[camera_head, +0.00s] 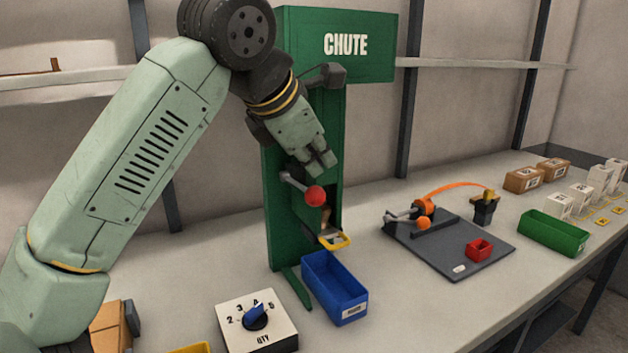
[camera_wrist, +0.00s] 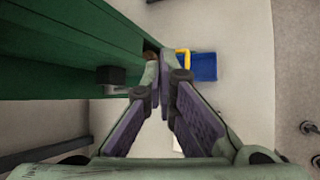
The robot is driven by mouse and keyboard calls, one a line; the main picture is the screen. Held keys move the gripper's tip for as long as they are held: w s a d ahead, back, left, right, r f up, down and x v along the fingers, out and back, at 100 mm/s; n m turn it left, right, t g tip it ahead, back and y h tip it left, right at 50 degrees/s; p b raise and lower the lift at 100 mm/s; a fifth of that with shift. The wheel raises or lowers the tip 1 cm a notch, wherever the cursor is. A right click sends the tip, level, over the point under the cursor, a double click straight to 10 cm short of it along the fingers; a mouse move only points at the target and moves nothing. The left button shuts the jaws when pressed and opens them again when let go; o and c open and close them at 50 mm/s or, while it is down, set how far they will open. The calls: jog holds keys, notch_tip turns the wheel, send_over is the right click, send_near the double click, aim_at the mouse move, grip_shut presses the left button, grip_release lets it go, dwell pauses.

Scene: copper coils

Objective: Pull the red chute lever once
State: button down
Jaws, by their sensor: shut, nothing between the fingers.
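The red chute lever is a red ball (camera_head: 315,196) on a short metal rod, on the front of the green chute (camera_head: 279,230) in the head view. My gripper (camera_head: 327,168) is just above the red ball, pointing down, with its fingers shut and nothing between them. A small gap seems to show between the fingertips and the ball. In the wrist view the shut fingertips (camera_wrist: 162,58) are beside the green chute (camera_wrist: 70,50). The red ball is not visible there.
A blue bin (camera_head: 336,288) stands below the chute's yellow-edged outlet (camera_head: 334,240). A dial box (camera_head: 257,322) marked QTY is in front. A green bin (camera_head: 553,233) stands farther right.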

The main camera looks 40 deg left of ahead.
jog(key=r+p, duration=0.4)
jog(key=r, duration=0.1)
jog(key=shift+a, duration=0.25)
jog(key=shift+f, duration=0.1)
dwell(0.9)
